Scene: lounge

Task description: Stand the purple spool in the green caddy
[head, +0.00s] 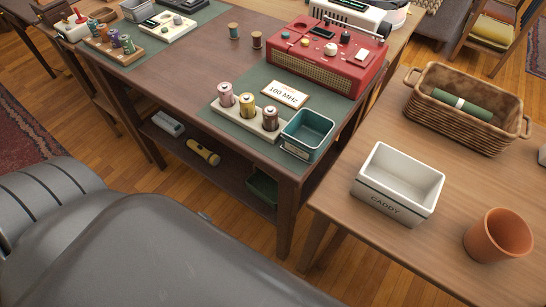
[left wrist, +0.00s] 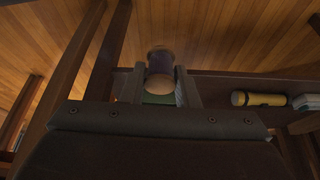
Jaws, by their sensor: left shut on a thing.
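In the left wrist view my left gripper (left wrist: 160,82) is shut on the purple spool (left wrist: 160,62), which has dark purple thread and pale ends. A green surface (left wrist: 158,99) shows between the fingers beside the spool's near end; I cannot tell how far apart they are. In the head view a dark green bin (head: 262,188) stands on the lower shelf, partly hidden by the table. A teal open box (head: 308,131) sits on the table's near right corner, and a white box marked CADDY (head: 398,184) is on the right table. The head view shows neither gripper.
A yellow flashlight (head: 203,152) and a pale box (head: 168,123) lie on the lower shelf (left wrist: 218,88). The dark tabletop and table legs frame that shelf. A wicker basket (head: 463,122) stands at right.

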